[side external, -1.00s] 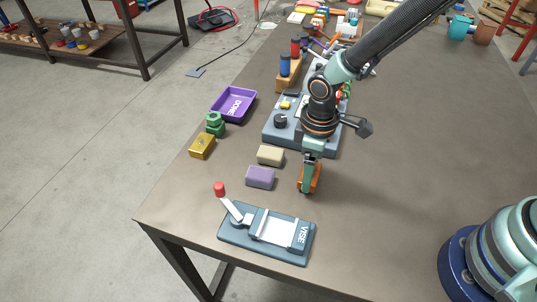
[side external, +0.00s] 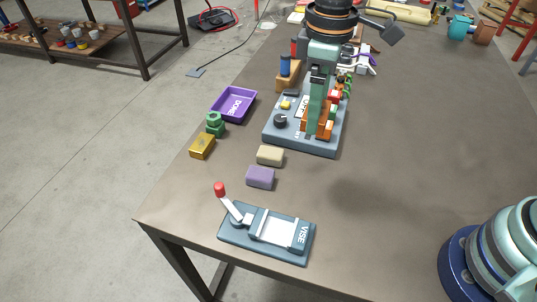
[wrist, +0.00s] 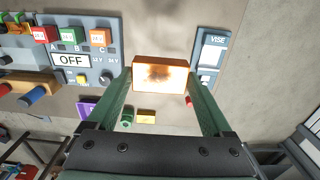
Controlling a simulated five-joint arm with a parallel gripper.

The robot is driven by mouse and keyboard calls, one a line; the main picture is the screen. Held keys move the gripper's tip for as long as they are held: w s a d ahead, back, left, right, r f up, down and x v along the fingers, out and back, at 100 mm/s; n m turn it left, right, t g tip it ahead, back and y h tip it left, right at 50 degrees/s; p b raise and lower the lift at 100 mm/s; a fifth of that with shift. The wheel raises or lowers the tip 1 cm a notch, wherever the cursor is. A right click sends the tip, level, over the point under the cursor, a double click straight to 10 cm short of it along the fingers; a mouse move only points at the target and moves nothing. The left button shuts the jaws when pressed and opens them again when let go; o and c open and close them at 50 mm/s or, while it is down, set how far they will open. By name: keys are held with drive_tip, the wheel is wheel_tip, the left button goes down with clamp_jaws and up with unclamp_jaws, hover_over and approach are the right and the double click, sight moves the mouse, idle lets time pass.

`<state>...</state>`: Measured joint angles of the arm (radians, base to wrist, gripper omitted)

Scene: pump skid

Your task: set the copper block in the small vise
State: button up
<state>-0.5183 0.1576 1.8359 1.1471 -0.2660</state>
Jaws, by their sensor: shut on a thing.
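My gripper (side external: 315,130) is shut on the copper block (side external: 326,129) and holds it up above the table, in front of the grey control panel in the side view. In the wrist view the orange copper block (wrist: 160,75) sits between the two green fingers (wrist: 160,98), with a dark smudge on its face. The small vise (side external: 303,238) lies near the table's front edge, with a blue-grey base, pale jaws and a red-knobbed lever tilted up. It also shows in the wrist view (wrist: 212,50), right of the block. Its jaws look apart and empty.
A purple block (side external: 261,177) and a beige block (side external: 270,155) lie between the vise and the control panel (side external: 300,145). A gold block (side external: 202,147), green nuts (side external: 214,124) and a purple DONE tray (side external: 233,104) are at the left. The table right of the vise is clear.

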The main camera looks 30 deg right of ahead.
drive_tip(key=shift+s+a+f, duration=1.35)
drive_tip(key=shift+a+f, duration=0.5)
drive_tip(key=shift+f, duration=0.45)
drive_tip(key=shift+s+a+f, duration=1.35)
drive_tip(key=shift+a+f, duration=0.5)
drive_tip(key=shift+f, duration=0.45)
drive_tip(key=shift+s+a+f, duration=1.35)
drive_tip(key=shift+a+f, duration=0.5)
drive_tip(key=shift+f, duration=0.45)
drive_tip(key=shift+f, duration=1.3)
drive_tip(key=o, duration=1)
drive_tip(key=shift+c, duration=0.2)
drive_tip(key=shift+r, duration=0.15)
wheel_tip(320, 180, up, 12)
